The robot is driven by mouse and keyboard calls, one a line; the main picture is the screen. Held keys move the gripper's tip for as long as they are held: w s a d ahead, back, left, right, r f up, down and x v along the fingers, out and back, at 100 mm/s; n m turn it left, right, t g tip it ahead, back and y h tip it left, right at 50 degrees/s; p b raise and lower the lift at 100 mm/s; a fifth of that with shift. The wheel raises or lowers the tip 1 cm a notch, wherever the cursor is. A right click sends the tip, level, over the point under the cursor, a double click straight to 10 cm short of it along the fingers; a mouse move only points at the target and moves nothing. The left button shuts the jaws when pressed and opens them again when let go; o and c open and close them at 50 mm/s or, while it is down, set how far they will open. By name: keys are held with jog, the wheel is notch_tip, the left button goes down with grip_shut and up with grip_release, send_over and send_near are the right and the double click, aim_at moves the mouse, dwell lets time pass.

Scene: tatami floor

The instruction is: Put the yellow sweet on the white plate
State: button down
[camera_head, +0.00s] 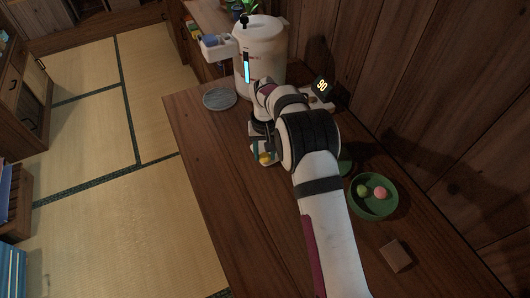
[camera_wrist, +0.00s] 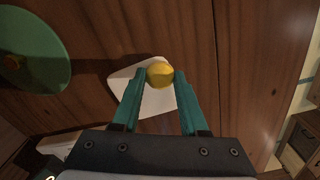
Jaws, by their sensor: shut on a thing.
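The yellow sweet (camera_wrist: 160,74) is a small round ball. It is held between the tips of my gripper's green fingers (camera_wrist: 160,82). In the head view the sweet (camera_head: 265,158) shows low at the left of my arm, near the gripper's end. The white plate (camera_wrist: 155,104) is flat and angular and lies on the dark wooden top behind the fingers. The sweet overlaps the plate's far edge in the wrist view; I cannot tell the gap between them. In the head view my arm hides much of the plate.
A green bowl (camera_head: 373,207) holds a green and a pink sweet, right of my arm. A brown block (camera_head: 396,256) lies nearer. A green round dish (camera_wrist: 45,65) shows in the wrist view. A grey disc (camera_head: 220,99) and a white pot (camera_head: 262,45) stand farther back.

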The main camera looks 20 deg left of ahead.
aim_at(265, 156)
jog(key=shift+f, duration=0.2)
jog(key=shift+c, duration=2.2)
grip_release()
jog(key=shift+f, duration=0.1)
notch_tip(265, 156, up, 12)
jog(key=s+d+r+m, duration=0.2)
jog(key=d+r, duration=0.4)
jog(key=s+d+r+m+y, duration=0.1)
jog(key=s+d+r+m, duration=0.15)
jog(key=s+d, duration=0.35)
jog(key=s+d+r+m, duration=0.1)
jog(key=s+d+r, duration=0.2)
jog(key=s+d, duration=0.2)
jog(key=s+d+f+m, duration=0.1)
jog(key=s+d+m, duration=0.1)
jog(key=s, duration=0.7)
jog(key=s+d+f+m, duration=0.2)
jog(key=s+d, duration=0.2)
jog(key=s, duration=0.6)
jog(key=shift+d+f+m+y, duration=0.25)
jog(key=shift+d+m+y, duration=0.05)
jog(key=shift+m+y, duration=0.1)
